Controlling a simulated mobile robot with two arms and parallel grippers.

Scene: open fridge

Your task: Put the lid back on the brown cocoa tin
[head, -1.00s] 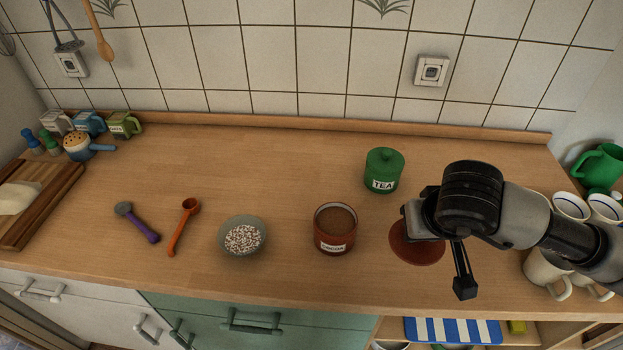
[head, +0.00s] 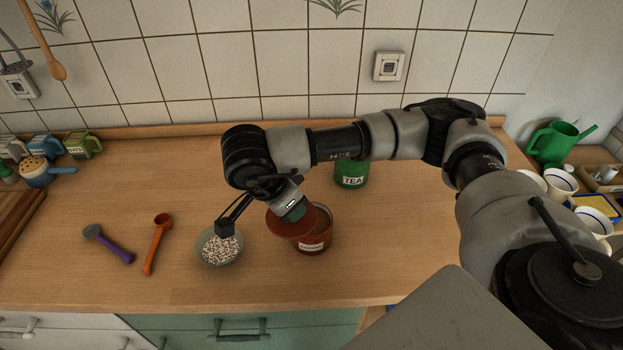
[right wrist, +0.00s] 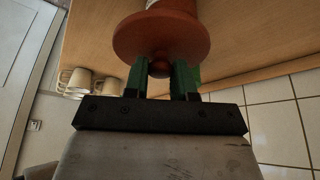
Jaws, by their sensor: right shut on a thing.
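The brown cocoa tin (head: 314,242) stands upright on the counter, its open mouth partly showing. My right gripper (head: 292,207) is shut on the knob of the brown lid (head: 283,226). The lid is off the counter, over the tin's left side, off-centre, leaving the right of the mouth uncovered. Whether it touches the rim I cannot tell. In the right wrist view the lid (right wrist: 155,36) sits beyond the fingers, with its knob (right wrist: 160,70) between them and part of the tin beyond. My left gripper is not in view.
A bowl of speckled bits (head: 219,248) is close to the tin's left. The green tea tin (head: 351,175) stands behind, partly hidden by my arm. An orange scoop (head: 156,243) and a purple spoon (head: 109,243) lie further left. The front counter is clear.

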